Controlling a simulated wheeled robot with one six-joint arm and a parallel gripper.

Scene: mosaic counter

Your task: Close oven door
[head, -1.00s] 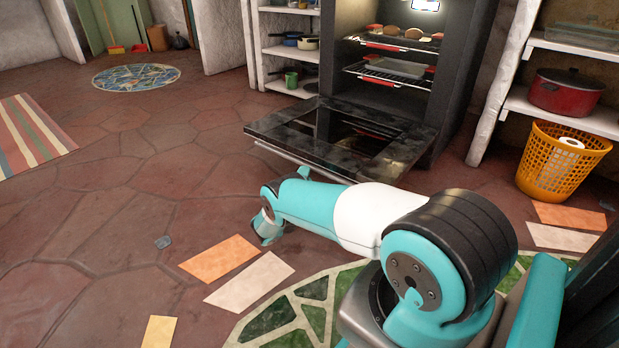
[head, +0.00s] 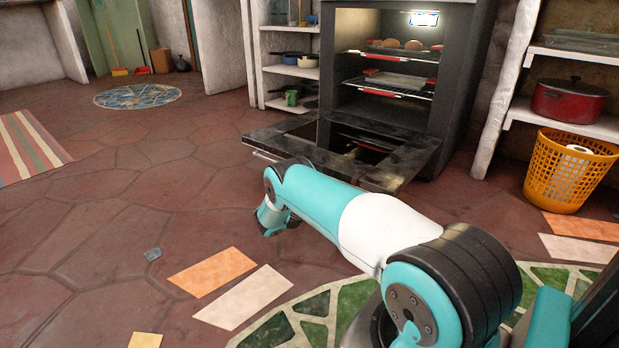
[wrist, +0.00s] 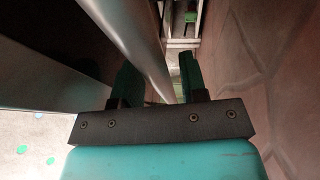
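The oven door (head: 413,160) is folded down wide open, its dark panel lying almost level in front of the oven (head: 455,90). Its silver handle (head: 262,155) runs along the front edge. My gripper (wrist: 158,65) is low beside that edge; in the head view its end is small and its fingers cannot be made out. In the wrist view the two fingers stand apart, and the silver handle (wrist: 128,35) slants down the picture into the space between them. The fingers do not look closed on it. The dark door (wrist: 60,50) fills the upper left there.
The lit oven holds racks with food and a tray (head: 393,80). White shelves (head: 285,71) stand left of it. An orange basket (head: 570,170) and a red pot (head: 568,102) are at right. The tiled floor at left is mostly clear.

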